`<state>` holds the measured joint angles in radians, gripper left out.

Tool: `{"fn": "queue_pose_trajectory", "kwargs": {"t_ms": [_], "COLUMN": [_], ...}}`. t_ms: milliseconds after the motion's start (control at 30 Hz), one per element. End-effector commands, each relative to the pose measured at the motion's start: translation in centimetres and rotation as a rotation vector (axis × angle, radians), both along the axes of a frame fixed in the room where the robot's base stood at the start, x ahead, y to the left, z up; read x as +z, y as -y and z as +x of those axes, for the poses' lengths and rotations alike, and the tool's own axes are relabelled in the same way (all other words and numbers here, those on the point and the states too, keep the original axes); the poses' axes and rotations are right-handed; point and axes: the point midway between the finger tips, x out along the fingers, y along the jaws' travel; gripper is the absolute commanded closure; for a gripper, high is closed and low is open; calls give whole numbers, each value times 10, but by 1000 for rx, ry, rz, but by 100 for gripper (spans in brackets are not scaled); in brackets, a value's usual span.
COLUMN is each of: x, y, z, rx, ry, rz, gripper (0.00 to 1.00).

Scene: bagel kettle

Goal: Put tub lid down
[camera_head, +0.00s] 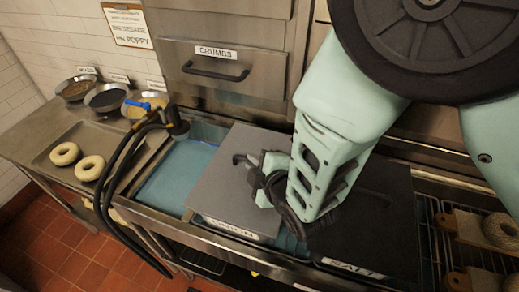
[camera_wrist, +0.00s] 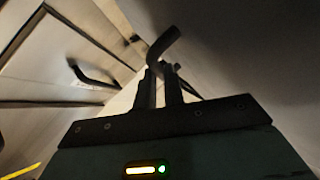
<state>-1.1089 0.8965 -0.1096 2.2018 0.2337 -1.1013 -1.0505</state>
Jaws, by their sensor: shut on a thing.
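The tub lid (camera_head: 232,185) is a flat grey plate with a dark bar handle (camera_head: 243,160). It lies over the middle of the counter, beside the open blue-lined tub (camera_head: 170,180). I cannot tell whether it rests on the tub beneath or hangs slightly above it. My gripper (camera_head: 264,178) is at the lid's right side, partly hidden by my arm. In the wrist view my gripper's fingers (camera_wrist: 161,88) are close together on the dark curved handle (camera_wrist: 165,43). The grey lid surface (camera_wrist: 250,50) fills the right of that view.
A dark lid (camera_head: 375,225) covers the section to the right. Bagels on boards (camera_head: 490,235) sit on a rack at far right. A hose sprayer (camera_head: 176,124) stands behind the tub's left end. Two bagels (camera_head: 78,160) and several bowls (camera_head: 106,97) occupy the left counter.

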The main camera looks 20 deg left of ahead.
Motion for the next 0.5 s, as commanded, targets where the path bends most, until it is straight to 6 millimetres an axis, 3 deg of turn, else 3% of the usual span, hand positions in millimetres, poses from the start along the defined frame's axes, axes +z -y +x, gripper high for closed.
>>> {"fn": "queue_pose_trajectory", "kwargs": {"t_ms": [33,67,100,133,500], "x": [-3,-1,-1,-1,5], "y": [0,0,0,0,0], "z": [0,0,0,0,0], "rx": [0,0,0,0,0], "ry": [1,0,0,0,0], "rz": [1,0,0,0,0], "gripper": [100,82,70,68,68]}}
